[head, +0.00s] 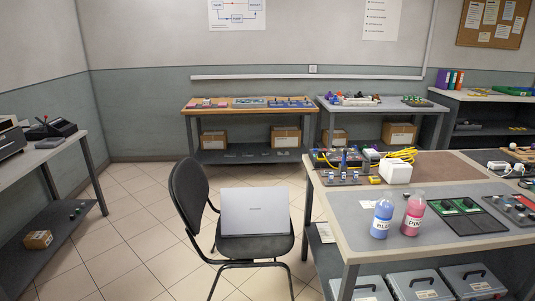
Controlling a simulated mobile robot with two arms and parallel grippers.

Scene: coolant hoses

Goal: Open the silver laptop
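A silver laptop (255,211) is on the seat of a black chair (189,197) in the middle of the head view. Its broad silver face, with a small dark mark in the middle, is turned toward me. I cannot tell from this view whether the lid is fully shut. Neither of my grippers is in view.
A workbench (350,222) stands right of the chair, with a blue bottle (382,216) and a pink bottle (413,216) near its front edge. Another bench (45,158) is at the left. Tiled floor (120,245) is clear left of the chair.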

